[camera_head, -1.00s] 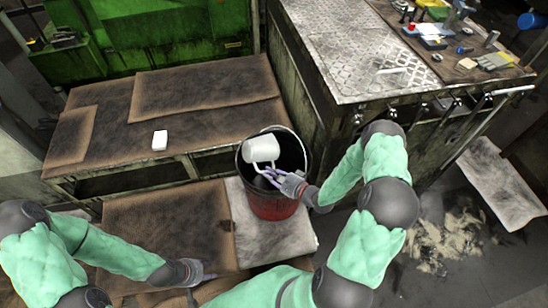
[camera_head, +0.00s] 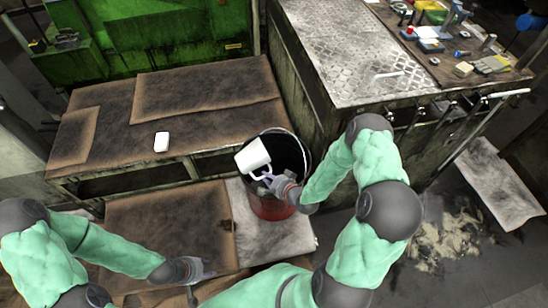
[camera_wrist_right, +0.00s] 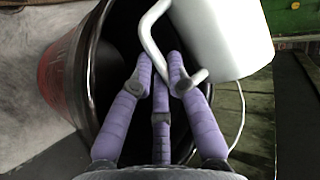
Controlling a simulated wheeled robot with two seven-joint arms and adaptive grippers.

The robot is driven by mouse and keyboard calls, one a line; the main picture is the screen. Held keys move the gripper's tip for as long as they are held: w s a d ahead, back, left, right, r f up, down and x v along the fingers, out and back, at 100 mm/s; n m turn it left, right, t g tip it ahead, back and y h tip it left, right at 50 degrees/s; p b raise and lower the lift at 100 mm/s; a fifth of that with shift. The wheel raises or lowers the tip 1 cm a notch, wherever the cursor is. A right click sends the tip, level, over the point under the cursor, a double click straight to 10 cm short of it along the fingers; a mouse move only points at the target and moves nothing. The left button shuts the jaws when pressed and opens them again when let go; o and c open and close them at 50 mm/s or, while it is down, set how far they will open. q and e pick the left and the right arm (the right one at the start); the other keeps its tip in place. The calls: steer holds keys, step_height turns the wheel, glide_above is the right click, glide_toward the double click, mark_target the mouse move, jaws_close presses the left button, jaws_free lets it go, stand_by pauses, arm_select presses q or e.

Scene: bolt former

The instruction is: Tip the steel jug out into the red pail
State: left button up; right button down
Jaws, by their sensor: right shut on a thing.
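The steel jug (camera_head: 252,156), pale and smooth, is tilted over the left part of the red pail's (camera_head: 270,209) opening in the head view. The pail stands on a worn pale mat; its inside is dark and I cannot see its contents. My right gripper (camera_head: 268,181) is shut on the jug's handle, above the pail's opening. In the right wrist view the jug (camera_wrist_right: 225,38) is at upper right, with its bent handle between my purple fingers (camera_wrist_right: 165,75). I see no stream from the jug. My left gripper (camera_head: 208,268) is low at left, away from the pail; its finger opening is unclear.
A brown-topped bench (camera_head: 100,140) with a small white box (camera_head: 161,141) is behind and left of the pail. A metal cabinet (camera_head: 345,60) with tools and parts on top stands close at right. A wire bail rises at the pail's rim.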

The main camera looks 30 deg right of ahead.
mark_target(258, 162)
steer(key=r+n+h+p, duration=0.1)
steer(key=r+n+h, duration=0.1)
steer(key=a+r+n+h+p, duration=0.1)
steer(key=r+n+h, duration=0.1)
steer(key=a+r+n+h+p, duration=0.1)
steer(key=n+h+p, duration=0.1)
steer(key=h, duration=0.1)
steer(key=shift+w+r+g, duration=0.15)
steer(key=shift+r+g, duration=0.25)
steer(key=shift+w+a+f+n+h+b, duration=0.1)
steer(key=shift+a+f+n+h+b, duration=0.2)
steer(key=shift+a+n+h+b, duration=0.2)
steer(key=shift+a+r, duration=0.15)
steer(key=shift+w+a+r+n+h, duration=0.15)
steer(key=shift+a+r+n+h, duration=0.25)
steer(key=shift+r+n+h, duration=0.3)
stand_by(0.5)
